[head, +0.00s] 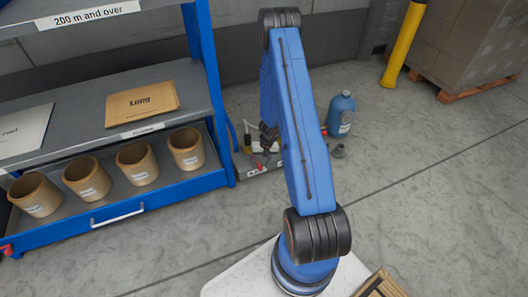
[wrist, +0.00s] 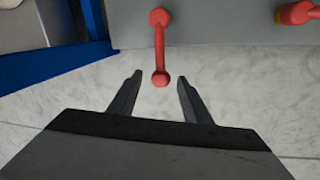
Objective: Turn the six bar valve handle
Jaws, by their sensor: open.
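A red valve handle (wrist: 160,48) shows at the top middle of the wrist view, a straight bar with a round knob at each end, on a grey surface. My gripper (wrist: 160,79) is open and empty. Its two dark fingertips appear on either side of the handle's near knob, with gaps on both sides; I cannot tell the depth between them. A second red handle (wrist: 298,12) is cut off at the top right. In the head view a small red handle (head: 260,167) shows below my gripper, which is partly hidden by my arm. I cannot read which handle is marked six bar.
A blue shelf rack (head: 215,110) with brown pots (head: 137,165) stands left of the low grey valve unit (head: 248,172). A blue bottle (head: 341,115) stands to its right. A yellow post (head: 403,45) and boxes on a pallet (head: 470,45) are at back right.

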